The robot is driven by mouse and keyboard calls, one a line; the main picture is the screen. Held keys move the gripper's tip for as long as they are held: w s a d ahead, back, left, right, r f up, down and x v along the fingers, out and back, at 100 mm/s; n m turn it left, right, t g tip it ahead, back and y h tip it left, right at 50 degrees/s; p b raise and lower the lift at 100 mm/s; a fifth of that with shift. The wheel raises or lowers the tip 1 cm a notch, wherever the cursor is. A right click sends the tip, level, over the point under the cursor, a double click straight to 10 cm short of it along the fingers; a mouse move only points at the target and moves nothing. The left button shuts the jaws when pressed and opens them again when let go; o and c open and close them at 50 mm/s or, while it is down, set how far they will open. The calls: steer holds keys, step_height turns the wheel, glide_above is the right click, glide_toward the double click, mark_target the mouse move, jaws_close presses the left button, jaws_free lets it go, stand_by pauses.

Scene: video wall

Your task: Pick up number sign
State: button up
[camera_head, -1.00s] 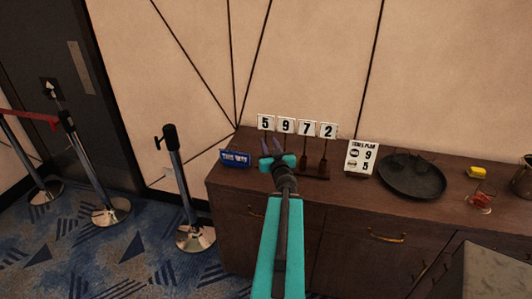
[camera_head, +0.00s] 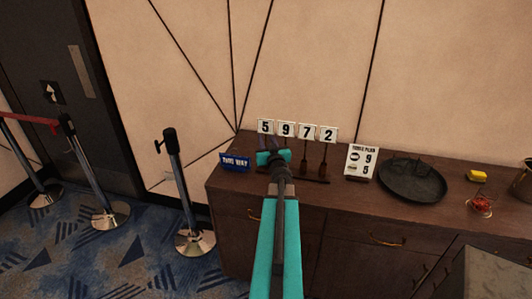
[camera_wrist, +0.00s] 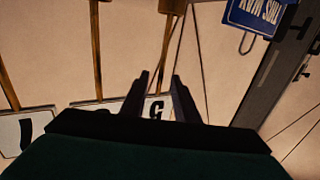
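White number signs 5 (camera_head: 265,127), 9 (camera_head: 286,129), 7 (camera_head: 307,131) and 2 (camera_head: 328,134) stand upright on wooden sticks in a row on the dark cabinet. My gripper (camera_head: 271,143) is in front of the sticks at the left end, just below the 5 and 9 plates. A plate with a 5-like digit (camera_wrist: 157,108) shows behind the fingers, partly hidden by the gripper body. Contact cannot be told.
A blue sign (camera_head: 235,163) stands left of the gripper, and also shows in the wrist view (camera_wrist: 255,15). A menu-like white sign (camera_head: 361,162), dark round tray (camera_head: 413,182), yellow block (camera_head: 477,175) and red item (camera_head: 481,207) lie to the right. Rope posts (camera_head: 179,182) stand left.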

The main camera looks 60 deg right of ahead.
steer(key=shift+w+d, duration=0.1)
stand_by(0.3)
steer(key=shift+p+x, duration=0.65)
steer(key=shift+x, duration=1.85)
steer(key=shift+r, duration=0.1)
jaws_close()
